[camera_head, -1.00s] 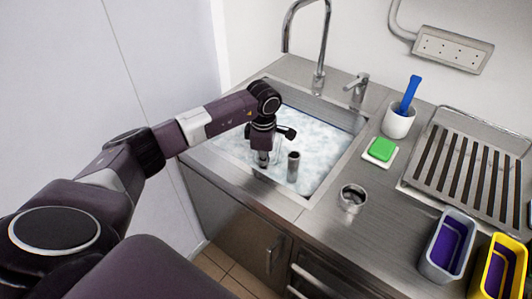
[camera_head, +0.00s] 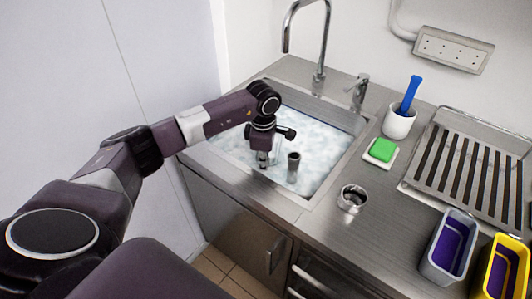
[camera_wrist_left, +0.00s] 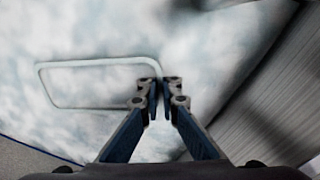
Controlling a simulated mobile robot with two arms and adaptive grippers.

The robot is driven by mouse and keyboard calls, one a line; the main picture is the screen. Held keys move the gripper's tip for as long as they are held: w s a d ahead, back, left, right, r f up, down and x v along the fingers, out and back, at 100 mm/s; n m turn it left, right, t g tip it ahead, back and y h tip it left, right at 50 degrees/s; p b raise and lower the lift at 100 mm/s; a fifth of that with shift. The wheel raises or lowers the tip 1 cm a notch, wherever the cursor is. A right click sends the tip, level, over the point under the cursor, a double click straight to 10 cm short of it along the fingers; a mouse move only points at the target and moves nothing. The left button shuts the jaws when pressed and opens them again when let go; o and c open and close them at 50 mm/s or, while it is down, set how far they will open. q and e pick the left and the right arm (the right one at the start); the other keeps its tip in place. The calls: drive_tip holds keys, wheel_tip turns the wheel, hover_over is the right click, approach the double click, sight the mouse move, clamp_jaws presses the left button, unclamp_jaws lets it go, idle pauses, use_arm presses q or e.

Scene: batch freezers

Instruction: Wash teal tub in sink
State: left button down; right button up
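The sink (camera_head: 345,160) is full of foamy water. The teal tub's pale, rounded rectangular rim (camera_wrist_left: 95,62) shows in the left wrist view; the rest of it is hidden under the suds. My left gripper (camera_head: 263,163) reaches down into the sink at its near side. In the left wrist view its fingers (camera_wrist_left: 159,88) are close together, one on each side of the rim's right edge, and look shut on it. My right gripper is not in view. A green sponge (camera_head: 382,149) lies on a white dish, and a blue-handled brush (camera_head: 409,95) stands in a white cup.
An upright grey pipe (camera_head: 294,168) rises from the water just right of my left gripper. The tap (camera_head: 319,70) arches behind the sink. A small metal cup (camera_head: 352,199) stands on the counter. A drying rack (camera_head: 425,160), grey tub (camera_head: 432,262) and yellow tub (camera_head: 492,270) are at right.

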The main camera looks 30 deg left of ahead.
use_arm(q)
drive_tip(key=shift+d, duration=0.55)
drive_tip(key=shift+a+b, duration=0.6)
drive_tip(key=shift+a, duration=1.4)
drive_tip(key=shift+d, duration=2.05)
drive_tip(key=shift+r+p, duration=0.1)
drive_tip(key=shift+p, duration=0.25)
wheel_tip(320, 180, up, 17)
drive_tip(key=p, duration=1)
drive_tip(key=shift+r+p, duration=0.15)
drive_tip(key=shift+p, duration=0.15)
drive_tip(key=shift+r+p, duration=0.85)
drive_tip(key=shift+r, duration=0.65)
